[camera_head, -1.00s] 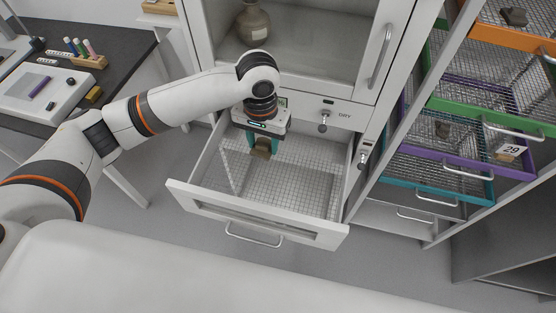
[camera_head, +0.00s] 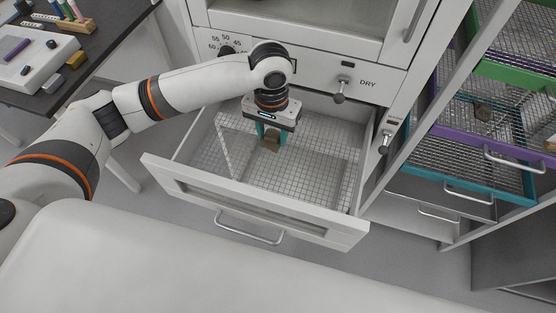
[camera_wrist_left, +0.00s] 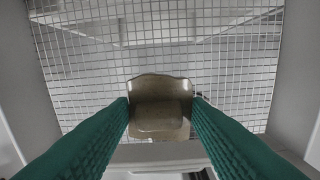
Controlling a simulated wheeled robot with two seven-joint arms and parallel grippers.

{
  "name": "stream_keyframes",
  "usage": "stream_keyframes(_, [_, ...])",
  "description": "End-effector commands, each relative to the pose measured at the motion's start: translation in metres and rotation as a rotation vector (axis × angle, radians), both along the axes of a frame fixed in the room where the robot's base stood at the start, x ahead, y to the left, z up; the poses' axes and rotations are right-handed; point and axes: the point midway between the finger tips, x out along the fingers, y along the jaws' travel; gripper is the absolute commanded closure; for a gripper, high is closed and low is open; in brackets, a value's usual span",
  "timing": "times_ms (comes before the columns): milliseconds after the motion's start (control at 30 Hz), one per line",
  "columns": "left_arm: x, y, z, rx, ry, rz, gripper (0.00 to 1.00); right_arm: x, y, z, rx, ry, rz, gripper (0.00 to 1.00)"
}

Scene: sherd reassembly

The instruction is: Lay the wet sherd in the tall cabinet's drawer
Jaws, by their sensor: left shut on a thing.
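The sherd (camera_head: 271,144) is a small brown piece. The tall cabinet's drawer (camera_head: 265,207) is white with a wire-mesh floor (camera_head: 315,165), and that floor looks otherwise empty. I cannot tell whether the sherd touches the mesh. My right gripper is out of view.
The cabinet front above the drawer has a dial, a knob (camera_head: 341,86) and the word DRY. A rack of mesh trays with coloured rims (camera_head: 515,70) stands at the right. A dark table (camera_head: 95,60) with instruments is at the left. Free mesh lies beside the sherd.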

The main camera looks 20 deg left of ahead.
Motion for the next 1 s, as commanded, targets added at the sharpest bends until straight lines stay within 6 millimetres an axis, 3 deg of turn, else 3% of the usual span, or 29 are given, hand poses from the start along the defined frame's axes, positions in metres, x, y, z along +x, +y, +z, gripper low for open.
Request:
stream_keyframes(100, [0.000, 0.000, -0.014, 0.000, -0.001, 0.001, 0.79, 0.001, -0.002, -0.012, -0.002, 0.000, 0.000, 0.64])
stream_keyframes(733, [0.000, 0.000, -0.102, 0.001, 0.000, 0.001, 0.79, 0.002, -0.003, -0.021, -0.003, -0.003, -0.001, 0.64])
stream_keyframes(1000, [0.000, 0.000, -0.110, 0.000, -0.001, -0.001, 0.79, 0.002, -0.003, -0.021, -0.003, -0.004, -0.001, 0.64])
